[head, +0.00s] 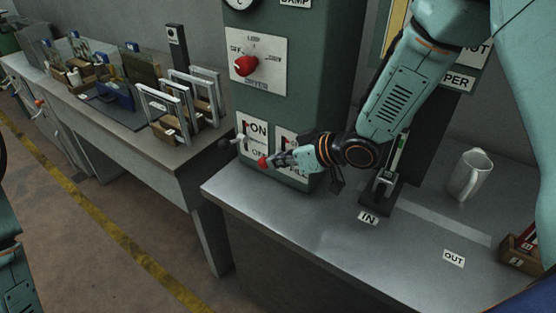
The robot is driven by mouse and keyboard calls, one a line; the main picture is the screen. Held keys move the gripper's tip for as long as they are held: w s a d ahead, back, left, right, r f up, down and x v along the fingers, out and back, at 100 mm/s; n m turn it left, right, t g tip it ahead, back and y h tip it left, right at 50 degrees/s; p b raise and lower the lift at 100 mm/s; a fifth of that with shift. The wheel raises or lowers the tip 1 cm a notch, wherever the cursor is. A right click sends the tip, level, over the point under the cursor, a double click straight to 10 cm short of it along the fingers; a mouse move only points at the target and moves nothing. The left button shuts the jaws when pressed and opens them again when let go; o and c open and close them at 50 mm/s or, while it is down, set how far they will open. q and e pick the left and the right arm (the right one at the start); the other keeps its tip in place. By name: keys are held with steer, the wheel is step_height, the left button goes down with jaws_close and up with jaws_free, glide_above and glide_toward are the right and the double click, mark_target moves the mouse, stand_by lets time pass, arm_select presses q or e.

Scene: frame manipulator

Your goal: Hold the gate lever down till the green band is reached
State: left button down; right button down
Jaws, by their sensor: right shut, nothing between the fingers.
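A lever with a red ball knob (263,162) sticks out from the lower front of the green machine cabinet (305,75). The label plate behind it is partly hidden by my right gripper, so I cannot read it. My right gripper (280,159) is shut and empty, its fingertips right beside the red knob; I cannot tell if they touch it. A narrow upright gauge (397,157) with a green part stands in a dark stand to the right, partly behind my right arm. Its level is too small to read. My left gripper is not in view.
An ON/OFF switch (237,142) sits just left of the red knob, and a red rotary knob (246,65) above. The metal bench front (320,235) is clear.

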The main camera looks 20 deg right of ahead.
steer(key=shift+w+d, duration=0.1)
steer(key=shift+f, duration=0.1)
steer(key=shift+a+f+b, duration=0.2)
steer(key=shift+a+b, duration=0.05)
steer(key=shift+b, duration=0.45)
steer(key=shift+f+n+h, duration=0.15)
steer(key=shift+n+h, duration=0.15)
steer(key=shift+s+a+f+n+t+h+b, duration=0.2)
steer(key=shift+f+n+t+h+b, duration=0.45)
steer(key=shift+b, duration=0.95)
steer(key=shift+s+a+f+n+t+h+b, duration=0.15)
steer(key=shift+f+n+t+b, duration=0.25)
steer(key=shift+f+b, duration=0.8)
steer(key=shift+s+a+f+n+t+h+b, duration=0.1)
steer(key=shift+s+f+n+t+h+b, duration=0.3)
steer(key=shift+b, duration=1.55)
steer(key=shift+w+r, duration=0.1)
steer(key=shift+w, duration=0.05)
stand_by(1.9)
